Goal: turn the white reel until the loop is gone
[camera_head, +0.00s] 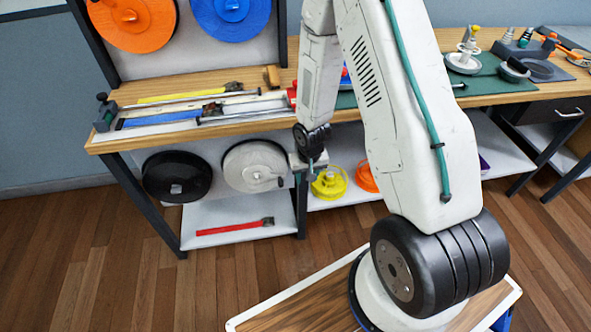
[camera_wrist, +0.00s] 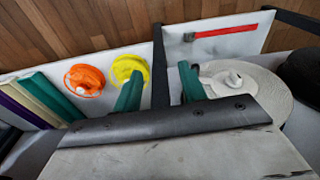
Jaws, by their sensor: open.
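The white reel (camera_head: 245,160) hangs under the workbench, between a black reel and the bench's middle leg. My gripper (camera_head: 304,176) is just right of the reel in the head view. In the wrist view its two green fingers (camera_wrist: 160,88) are apart with nothing between them; one finger overlaps the reel's edge. I cannot make out a strap loop in either view.
A black reel (camera_head: 177,177) hangs at left. Yellow (camera_head: 329,183) and orange (camera_head: 367,177) reels are right of the bench leg (camera_head: 301,207). A red strap (camera_head: 235,227) lies on the lower shelf. The benchtop above holds blue and yellow straps.

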